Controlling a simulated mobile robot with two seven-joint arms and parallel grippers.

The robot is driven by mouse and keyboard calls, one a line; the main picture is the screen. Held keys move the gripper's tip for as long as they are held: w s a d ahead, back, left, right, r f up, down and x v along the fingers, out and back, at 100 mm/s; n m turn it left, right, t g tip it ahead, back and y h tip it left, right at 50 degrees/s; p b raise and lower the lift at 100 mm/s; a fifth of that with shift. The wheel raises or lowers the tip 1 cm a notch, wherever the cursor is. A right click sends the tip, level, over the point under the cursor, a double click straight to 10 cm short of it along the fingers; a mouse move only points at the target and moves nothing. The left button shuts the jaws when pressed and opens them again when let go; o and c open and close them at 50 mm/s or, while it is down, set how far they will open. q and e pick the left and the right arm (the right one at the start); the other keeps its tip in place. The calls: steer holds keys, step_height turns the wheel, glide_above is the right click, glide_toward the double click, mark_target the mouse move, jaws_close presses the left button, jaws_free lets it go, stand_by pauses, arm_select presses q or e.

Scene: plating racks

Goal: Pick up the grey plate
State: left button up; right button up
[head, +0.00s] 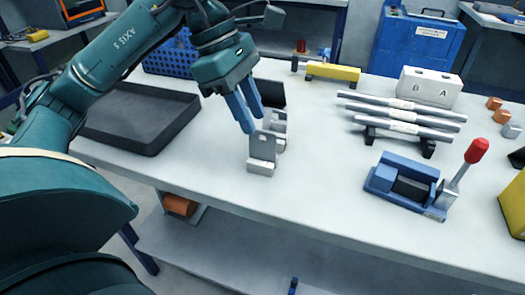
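A light grey plate (264,146) stands upright in a small pale grey holder (261,167) on the white table, left of centre in the head view. A small square hole shows in its face. My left gripper (254,123) has two blue fingers pointing down, just above and behind the plate's upper left edge. The fingers are apart with a narrow gap and nothing visible between them. I cannot tell whether a fingertip touches the plate. A black plate (271,93) stands behind, partly hidden by the gripper. My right gripper is not in view.
A black tray (140,118) lies to the left, with a blue crate (170,58) behind it. Silver bars on black supports (405,113), a white box marked B and A (429,88) and a blue clamp with red knob (408,185) stand right. The table's front middle is clear.

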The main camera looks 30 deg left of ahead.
mark_target(262, 133)
arm_select(q)
steer(key=x, duration=0.5)
steer(key=shift+w, duration=0.25)
steer(key=shift+c, duration=0.3)
jaws_close()
